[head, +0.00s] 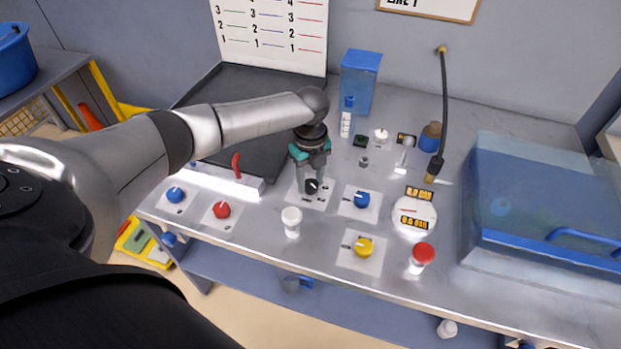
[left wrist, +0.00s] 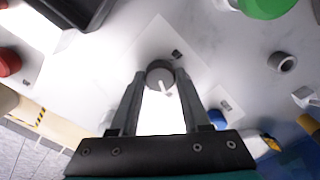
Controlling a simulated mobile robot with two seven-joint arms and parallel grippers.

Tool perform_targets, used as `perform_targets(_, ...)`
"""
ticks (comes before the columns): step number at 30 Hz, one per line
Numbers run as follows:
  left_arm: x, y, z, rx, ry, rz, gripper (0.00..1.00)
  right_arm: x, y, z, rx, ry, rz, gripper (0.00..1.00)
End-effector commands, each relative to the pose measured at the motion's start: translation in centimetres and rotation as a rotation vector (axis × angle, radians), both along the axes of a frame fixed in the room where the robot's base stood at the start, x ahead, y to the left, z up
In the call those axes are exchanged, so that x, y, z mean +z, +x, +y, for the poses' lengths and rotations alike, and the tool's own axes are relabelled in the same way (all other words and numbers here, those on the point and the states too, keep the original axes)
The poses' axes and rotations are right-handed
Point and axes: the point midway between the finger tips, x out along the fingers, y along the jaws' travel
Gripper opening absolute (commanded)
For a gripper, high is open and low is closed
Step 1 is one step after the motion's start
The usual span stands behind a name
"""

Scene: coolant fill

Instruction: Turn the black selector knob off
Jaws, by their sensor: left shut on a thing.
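The black selector knob (head: 311,187) sits on a white label plate (head: 318,200) on the metal bench top. In the left wrist view the knob (left wrist: 160,75) shows a pale pointer line on its face. My left gripper (head: 312,178) comes down over the knob from above. Its two fingers (left wrist: 160,82) stand on either side of the knob and are shut on it. The words on the plate are too small to read. My right gripper is not in view.
Blue (head: 361,199), yellow (head: 363,246) and red (head: 222,209) knobs surround the black one. A white cup-shaped part (head: 291,221) stands just in front. A red-topped part (head: 422,255) and a blue-lidded box (head: 545,205) stand to the right.

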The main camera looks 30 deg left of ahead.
Motion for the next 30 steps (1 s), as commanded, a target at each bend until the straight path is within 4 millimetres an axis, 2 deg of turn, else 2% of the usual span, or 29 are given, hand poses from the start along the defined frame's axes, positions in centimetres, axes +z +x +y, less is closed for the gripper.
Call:
perform_targets(1, 0.0, 0.0, 0.0, 0.0, 0.0, 0.001, 0.14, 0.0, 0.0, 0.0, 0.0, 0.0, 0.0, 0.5)
perform_targets(5, 0.0, 0.0, 0.0, 0.0, 0.0, 0.001, 0.0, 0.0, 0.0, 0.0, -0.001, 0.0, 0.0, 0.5)
perform_targets(17, 0.2, 0.0, 0.0, 0.047, 0.0, 0.002, 0.0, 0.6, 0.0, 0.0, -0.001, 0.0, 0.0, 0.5)
perform_targets(23, 0.3, -0.1, 0.0, 0.163, 0.001, 0.004, 0.0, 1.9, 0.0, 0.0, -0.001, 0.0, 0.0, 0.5)
perform_targets(30, 0.3, -0.1, 0.0, 0.377, 0.0, 0.004, 0.0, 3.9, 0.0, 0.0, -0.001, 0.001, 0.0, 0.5)
